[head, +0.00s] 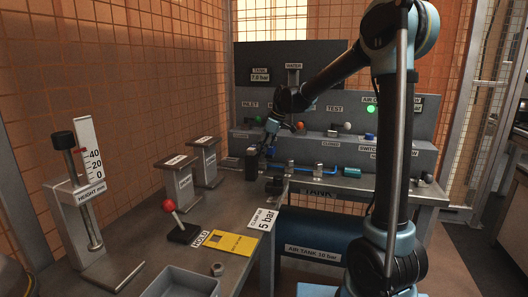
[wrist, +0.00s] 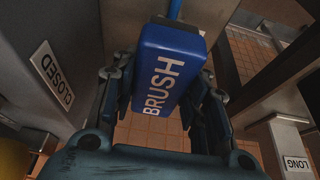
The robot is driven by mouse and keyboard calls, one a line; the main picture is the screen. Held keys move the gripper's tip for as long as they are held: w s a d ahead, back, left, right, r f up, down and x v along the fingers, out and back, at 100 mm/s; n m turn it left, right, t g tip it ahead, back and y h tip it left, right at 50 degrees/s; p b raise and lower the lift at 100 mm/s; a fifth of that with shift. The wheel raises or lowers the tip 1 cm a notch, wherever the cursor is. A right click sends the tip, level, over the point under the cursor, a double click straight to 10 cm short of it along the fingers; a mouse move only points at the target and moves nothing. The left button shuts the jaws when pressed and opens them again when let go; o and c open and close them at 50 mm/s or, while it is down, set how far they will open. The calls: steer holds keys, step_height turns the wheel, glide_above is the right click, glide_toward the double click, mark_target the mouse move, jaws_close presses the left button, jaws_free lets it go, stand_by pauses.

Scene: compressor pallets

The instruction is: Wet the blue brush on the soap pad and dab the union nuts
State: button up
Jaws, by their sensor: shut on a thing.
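The blue brush (wrist: 168,65) fills the middle of the wrist view, its handle block lettered BRUSH. My gripper (wrist: 165,98) is shut on it, one finger on each side. A thin blue stem leaves the block at the top; the bristles are out of view. In the head view my gripper (head: 270,142) is above the left end of the pipe line on the bench, and the brush is too small there to make out. A blue pipe (head: 318,169) with metal fittings runs along the bench; I cannot tell which are union nuts. I cannot identify the soap pad.
Two grey stands (head: 179,186) are left of my gripper. A height gauge (head: 82,210), a red-knobbed lever (head: 174,219), a yellow plate (head: 229,241) and a grey tray (head: 183,283) occupy the nearer bench. A grey panel (head: 335,95) rises behind the pipe.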

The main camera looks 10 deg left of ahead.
steer(key=shift+r, duration=3)
steer(key=shift+d, duration=0.1)
